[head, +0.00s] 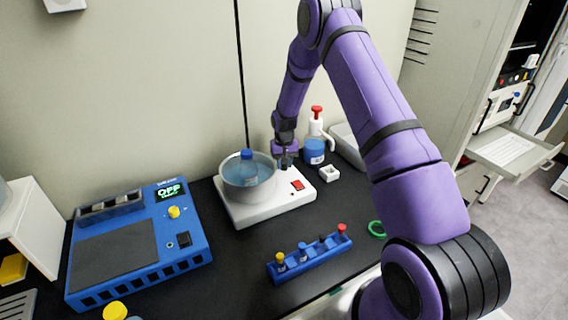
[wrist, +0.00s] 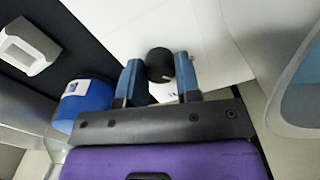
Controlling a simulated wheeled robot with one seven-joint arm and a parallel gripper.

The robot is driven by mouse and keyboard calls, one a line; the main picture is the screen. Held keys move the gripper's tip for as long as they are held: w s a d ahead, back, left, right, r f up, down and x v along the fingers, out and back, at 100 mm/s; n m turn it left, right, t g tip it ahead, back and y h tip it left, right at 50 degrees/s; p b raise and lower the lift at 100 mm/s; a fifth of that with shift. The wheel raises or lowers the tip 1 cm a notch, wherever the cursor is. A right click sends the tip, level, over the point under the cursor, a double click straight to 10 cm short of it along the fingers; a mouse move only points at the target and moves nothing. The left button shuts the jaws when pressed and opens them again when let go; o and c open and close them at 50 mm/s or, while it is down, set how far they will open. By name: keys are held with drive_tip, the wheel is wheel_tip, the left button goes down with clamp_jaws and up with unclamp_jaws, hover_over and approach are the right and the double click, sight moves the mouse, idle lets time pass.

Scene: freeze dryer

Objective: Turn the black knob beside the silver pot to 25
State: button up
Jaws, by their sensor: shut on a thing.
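The silver pot (head: 236,182) sits on a white base unit (head: 262,212) and holds liquid and a blue-capped bottle (head: 247,166). My gripper (head: 286,163) points down at the back right of the base, just right of the pot. In the wrist view, the black knob (wrist: 160,64) stands between the two blue fingers of my gripper (wrist: 160,76), which are shut on it. A small white mark shows on the knob's side. The scale around the knob is too faint to read. In the head view my gripper hides the knob. A red switch (head: 297,185) is on the base in front of my gripper.
A wash bottle with blue liquid (head: 315,148) and a small white square holder (head: 329,174) stand close to the right of my gripper. A blue vial rack (head: 309,261) lies in front. A blue device reading OFF (head: 140,245) is at left.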

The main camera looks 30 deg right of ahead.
drive_tip(key=shift+n, duration=2)
drive_tip(key=o, duration=0.9)
drive_tip(key=shift+r, duration=0.1)
wheel_tip(320, 180, up, 11)
drive_tip(key=shift+f, duration=0.2)
